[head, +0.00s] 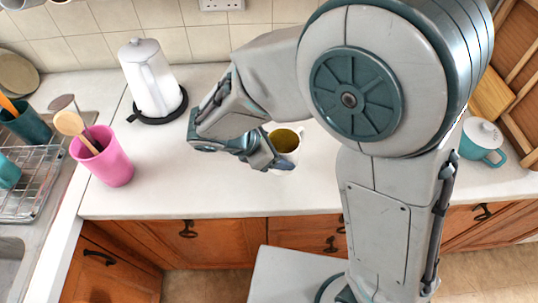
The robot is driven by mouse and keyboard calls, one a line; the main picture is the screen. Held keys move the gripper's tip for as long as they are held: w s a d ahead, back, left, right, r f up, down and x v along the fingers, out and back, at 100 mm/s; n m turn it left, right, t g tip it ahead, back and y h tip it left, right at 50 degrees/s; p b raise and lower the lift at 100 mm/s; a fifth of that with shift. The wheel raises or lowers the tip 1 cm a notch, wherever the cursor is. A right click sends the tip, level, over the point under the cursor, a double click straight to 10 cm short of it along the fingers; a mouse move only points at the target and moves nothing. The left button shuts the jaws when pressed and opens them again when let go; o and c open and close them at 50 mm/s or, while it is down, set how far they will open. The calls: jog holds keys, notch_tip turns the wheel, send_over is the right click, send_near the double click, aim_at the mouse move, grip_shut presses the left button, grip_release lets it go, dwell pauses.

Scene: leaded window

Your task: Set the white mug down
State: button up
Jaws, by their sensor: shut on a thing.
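The white mug (294,154) is at the middle of the white counter in the head view, with a yellowish-green inside or content showing at its open top. It looks upright. My gripper (272,163) is at the mug's left side, shut on it. My gripper hides part of the mug's left side. I cannot tell whether the mug's base touches the counter or is just above it.
A white kettle (152,80) stands on a dark base at the back left. A pink holder (104,163) with wooden utensils stands near the sink and dish rack (35,185). A lidded teal pot (481,143) is at right. Counter (190,190) in front is clear.

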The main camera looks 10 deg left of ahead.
jog(key=shift+w+a+f, duration=0.35)
jog(key=shift+a+f, duration=0.1)
jog(key=shift+a, duration=0.2)
jog(key=shift+w+a+f, duration=0.35)
jog(key=shift+a+f, duration=0.1)
jog(key=shift+a, duration=0.15)
jog(key=shift+f+p, duration=0.5)
jog(key=shift+f, duration=1.45)
jog(key=shift+f, duration=0.1)
jog(key=o, duration=1.9)
jog(key=shift+c, duration=0.2)
jog(key=b+v, duration=0.2)
jog(key=v, duration=1)
jog(key=shift+d, duration=0.1)
